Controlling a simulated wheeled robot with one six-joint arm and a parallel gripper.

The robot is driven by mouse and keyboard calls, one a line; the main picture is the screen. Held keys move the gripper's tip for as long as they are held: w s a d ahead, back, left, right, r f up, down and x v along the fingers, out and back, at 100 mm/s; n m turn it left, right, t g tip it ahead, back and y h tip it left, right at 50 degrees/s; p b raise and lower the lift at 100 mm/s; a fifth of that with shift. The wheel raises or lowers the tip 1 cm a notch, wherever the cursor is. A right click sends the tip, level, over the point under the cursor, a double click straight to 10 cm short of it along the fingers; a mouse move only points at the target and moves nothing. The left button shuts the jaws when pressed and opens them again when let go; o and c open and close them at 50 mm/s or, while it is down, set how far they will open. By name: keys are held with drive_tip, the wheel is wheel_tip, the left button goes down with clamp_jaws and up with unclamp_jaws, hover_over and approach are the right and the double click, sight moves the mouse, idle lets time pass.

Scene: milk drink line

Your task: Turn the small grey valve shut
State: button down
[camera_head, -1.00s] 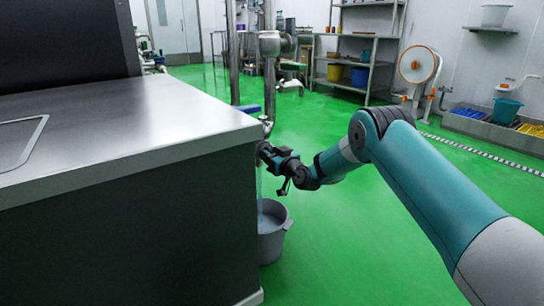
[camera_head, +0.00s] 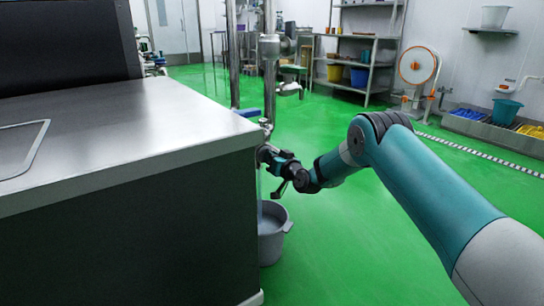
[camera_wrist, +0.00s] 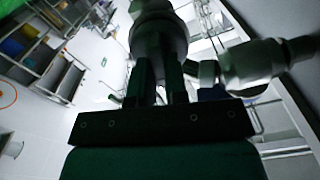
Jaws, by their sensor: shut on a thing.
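My gripper (camera_head: 264,153) is at the pipe beside the right end of the steel counter. In the wrist view its two fingers (camera_wrist: 157,85) point up at a rounded grey metal part and are shut on the small grey valve (camera_wrist: 157,32). The fingers hide part of the valve, and its exact angle cannot be told. In the head view the valve is small and mostly hidden behind my gripper and the counter edge. A pale thin stream shows below it, above a grey bucket (camera_head: 271,245) on the floor.
The steel counter (camera_head: 120,135) stands close on the left of my gripper. Vertical pipes (camera_head: 269,80) rise behind it. In the wrist view a metal fitting (camera_wrist: 252,66) sits just right of the fingers. Green floor (camera_head: 350,225) is open to the right; shelves (camera_head: 365,50) stand far back.

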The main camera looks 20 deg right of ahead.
drive_tip(key=shift+d+f+m+p, duration=0.15)
drive_tip(key=shift+m+p, duration=0.85)
drive_tip(key=shift+m, duration=2.65)
drive_tip(key=shift+d+f+m+p, duration=0.15)
drive_tip(key=shift+m+p, duration=0.85)
drive_tip(key=shift+m, duration=2.65)
drive_tip(key=shift+a, duration=0.1)
drive_tip(key=c, duration=1.1)
unclamp_jaws()
drive_tip(key=shift+c, duration=0.2)
drive_tip(key=b+v, duration=0.1)
drive_tip(key=v, duration=1.3)
drive_tip(key=shift+s+d+f, duration=0.25)
drive_tip(key=shift+d+f, duration=0.05)
drive_tip(key=shift+d, duration=0.1)
